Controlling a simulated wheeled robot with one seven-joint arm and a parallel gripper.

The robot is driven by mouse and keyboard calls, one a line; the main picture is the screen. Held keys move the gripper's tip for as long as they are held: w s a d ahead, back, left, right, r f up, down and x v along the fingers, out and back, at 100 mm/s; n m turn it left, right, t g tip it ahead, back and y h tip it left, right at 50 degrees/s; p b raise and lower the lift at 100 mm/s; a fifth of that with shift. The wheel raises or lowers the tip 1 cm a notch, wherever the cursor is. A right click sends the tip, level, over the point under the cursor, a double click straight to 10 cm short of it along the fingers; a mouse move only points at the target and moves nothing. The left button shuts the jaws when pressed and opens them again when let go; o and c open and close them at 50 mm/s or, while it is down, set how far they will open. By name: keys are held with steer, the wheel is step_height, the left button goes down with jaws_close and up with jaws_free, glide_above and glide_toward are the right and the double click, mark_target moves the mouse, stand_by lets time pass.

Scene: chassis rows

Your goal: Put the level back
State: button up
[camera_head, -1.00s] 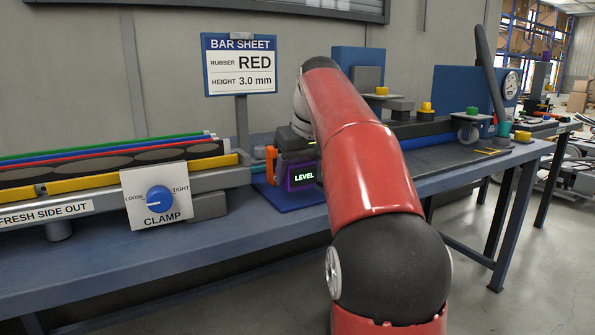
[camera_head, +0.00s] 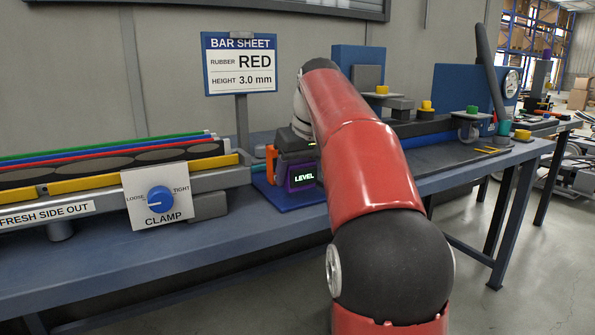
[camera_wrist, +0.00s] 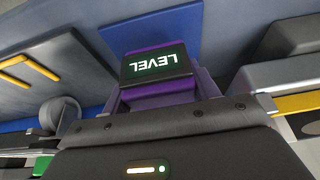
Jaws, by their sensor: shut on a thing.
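The level (camera_head: 303,179) is a small purple block with a black display reading "LEVEL" in lit letters. It also shows in the wrist view (camera_wrist: 158,64), upside down there. My gripper (camera_head: 290,162) is shut on the level, at the end of my red arm. The fingertips are mostly hidden, and in the wrist view the dark gripper body covers the level's near side. The level is over the blue pad (camera_head: 296,200) on the bench, which also shows in the wrist view (camera_wrist: 178,27). I cannot tell whether the level touches the pad.
An orange piece (camera_head: 271,164) stands just left of the level. A "BAR SHEET" sign (camera_head: 240,64) stands behind. Fixtures with yellow and green knobs (camera_head: 472,115) stand at right.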

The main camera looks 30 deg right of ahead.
mark_target(302, 162)
steer(key=shift+f+b, duration=0.6)
steer(key=shift+f, duration=0.55)
stand_by(0.4)
steer(key=o, duration=1.2)
steer(key=shift+o, duration=0.2)
steer(key=p+v, duration=0.2)
steer(key=v, duration=0.5)
steer(key=shift+r, duration=0.25)
steer(key=shift+s+r, duration=0.15)
